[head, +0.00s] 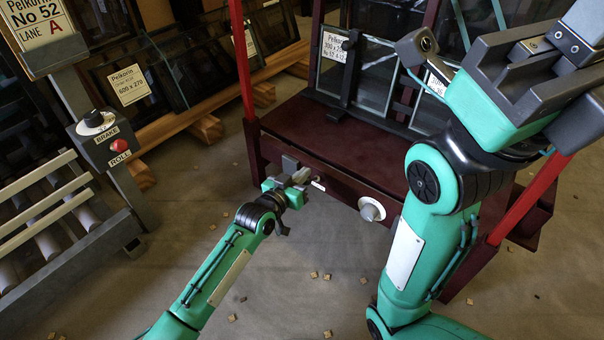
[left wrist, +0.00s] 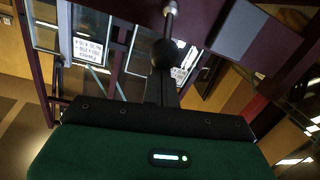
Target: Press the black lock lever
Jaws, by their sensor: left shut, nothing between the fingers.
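My left gripper (head: 300,178) is shut and empty at the front edge of the dark red frame base (head: 330,140). In the left wrist view, its shut black fingers (left wrist: 161,90) point at a black ball knob (left wrist: 165,52) on a thin metal rod, which looks like the lock lever. The fingertips overlap the knob in that view; I cannot tell whether they touch it. In the head view the knob is hidden at my left gripper. My right gripper (head: 525,75) is large and close at the upper right, its fingertips unclear.
Glass panes (head: 372,75) stand on the base. A brake and roll box (head: 104,135) and a roller rack (head: 50,215) are at left. Small wooden bits lie on the floor.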

